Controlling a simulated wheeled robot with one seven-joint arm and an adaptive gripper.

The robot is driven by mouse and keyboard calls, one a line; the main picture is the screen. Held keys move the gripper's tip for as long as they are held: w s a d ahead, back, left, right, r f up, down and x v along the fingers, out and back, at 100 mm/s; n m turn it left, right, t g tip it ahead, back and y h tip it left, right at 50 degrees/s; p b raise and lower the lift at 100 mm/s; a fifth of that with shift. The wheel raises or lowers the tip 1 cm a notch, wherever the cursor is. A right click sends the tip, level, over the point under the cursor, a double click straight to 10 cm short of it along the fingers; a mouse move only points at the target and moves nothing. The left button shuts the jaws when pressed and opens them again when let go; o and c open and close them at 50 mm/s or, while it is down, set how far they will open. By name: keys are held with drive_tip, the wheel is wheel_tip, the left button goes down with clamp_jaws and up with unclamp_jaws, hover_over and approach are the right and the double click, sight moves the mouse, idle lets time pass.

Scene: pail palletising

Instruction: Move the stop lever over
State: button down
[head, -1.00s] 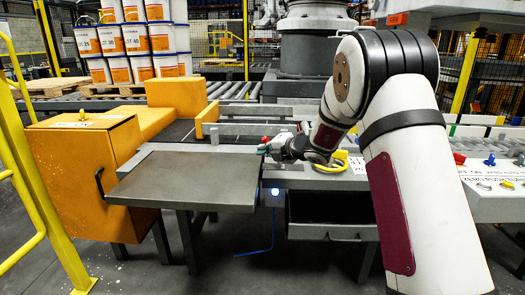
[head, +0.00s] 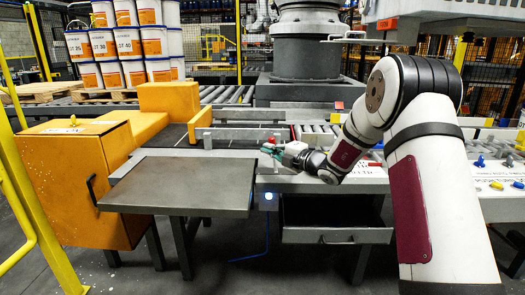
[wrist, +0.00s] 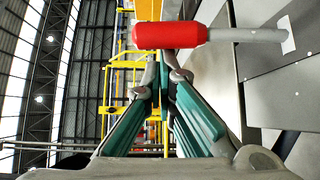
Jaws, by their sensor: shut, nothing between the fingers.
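The stop lever shows in the wrist view as a red grip (wrist: 170,35) on a grey rod (wrist: 245,35) that runs to a grey surface on the right. In the head view its small red end (head: 272,140) is just above my gripper (head: 266,150), beside the bench's far edge. My gripper also shows in the wrist view (wrist: 163,68), its green-sided fingers shut and empty. In that view the tips are just below the red grip; whether they touch it I cannot tell. The lever's base is hidden in the head view.
A grey plate table (head: 180,185) stands left of my gripper, with an orange cabinet (head: 75,180) beyond it. A drawer (head: 335,235) hangs below the bench. Roller conveyors (head: 235,95) and stacked pails (head: 130,40) are behind.

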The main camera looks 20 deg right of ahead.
drive_tip(key=shift+s+d+f+m+t+y+p, duration=0.15)
drive_tip(key=shift+s+d+m+t+p, duration=0.35)
drive_tip(key=shift+d, duration=0.65)
drive_tip(key=shift+s+d+f+m+t+y+p, duration=0.2)
drive_tip(key=shift+d+m+t+p, duration=0.3)
drive_tip(key=shift+d+p, duration=0.5)
drive_tip(key=shift+s+d+f+m+t+y+p, duration=0.15)
drive_tip(key=shift+s+d+m+t+p, duration=0.4)
drive_tip(key=shift+d, duration=0.8)
drive_tip(key=shift+w, duration=0.15)
